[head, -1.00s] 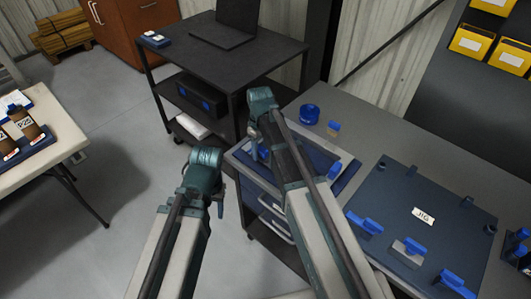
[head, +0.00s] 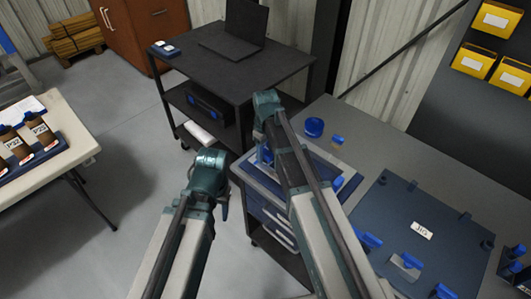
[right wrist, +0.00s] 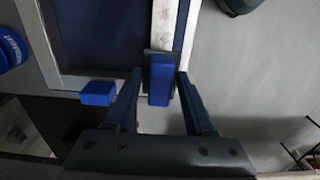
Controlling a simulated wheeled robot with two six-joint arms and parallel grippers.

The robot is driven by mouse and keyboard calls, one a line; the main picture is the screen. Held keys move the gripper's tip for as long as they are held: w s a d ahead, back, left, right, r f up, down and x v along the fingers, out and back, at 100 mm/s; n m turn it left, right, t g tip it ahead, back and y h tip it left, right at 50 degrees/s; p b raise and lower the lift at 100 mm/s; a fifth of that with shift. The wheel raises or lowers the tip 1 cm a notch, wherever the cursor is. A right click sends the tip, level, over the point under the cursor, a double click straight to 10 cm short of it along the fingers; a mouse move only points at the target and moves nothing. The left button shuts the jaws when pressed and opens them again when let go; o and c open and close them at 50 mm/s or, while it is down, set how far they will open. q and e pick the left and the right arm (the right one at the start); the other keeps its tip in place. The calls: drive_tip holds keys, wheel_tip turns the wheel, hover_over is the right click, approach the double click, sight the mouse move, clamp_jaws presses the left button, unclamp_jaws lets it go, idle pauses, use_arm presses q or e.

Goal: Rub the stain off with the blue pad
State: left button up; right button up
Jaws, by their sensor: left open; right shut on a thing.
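My right gripper (head: 264,155) is low over the blue tray-topped cabinet (head: 345,165). In the right wrist view, its fingers (right wrist: 160,95) are on either side of a blue block (right wrist: 160,80), which looks like the blue pad and is held at the tray's pale rim. A pale mottled strip (right wrist: 162,25) runs up from the block; I cannot tell whether it is the stain. In the head view, the arm hides most of the pad. My left gripper (head: 215,195) is open and empty over the floor, left of the cabinet.
A blue roll (head: 313,127) and a small blue-topped block (head: 337,140) stand on the grey bench. A jig board (head: 425,225) with blue-handled pieces lies right. Another blue block (right wrist: 98,93) is near the tray rim. A black cart (head: 245,75) stands behind; a white table (head: 75,125) is left.

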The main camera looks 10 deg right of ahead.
use_arm(q)
drive_tip(key=shift+r, duration=0.6)
use_arm(e)
drive_tip(key=shift+r, duration=0.55)
wheel_tip(320, 180, up, 3)
drive_tip(key=p, duration=0.3)
drive_tip(key=shift+r, duration=0.1)
use_arm(q)
wheel_tip(320, 180, up, 3)
drive_tip(key=shift+f, duration=0.1)
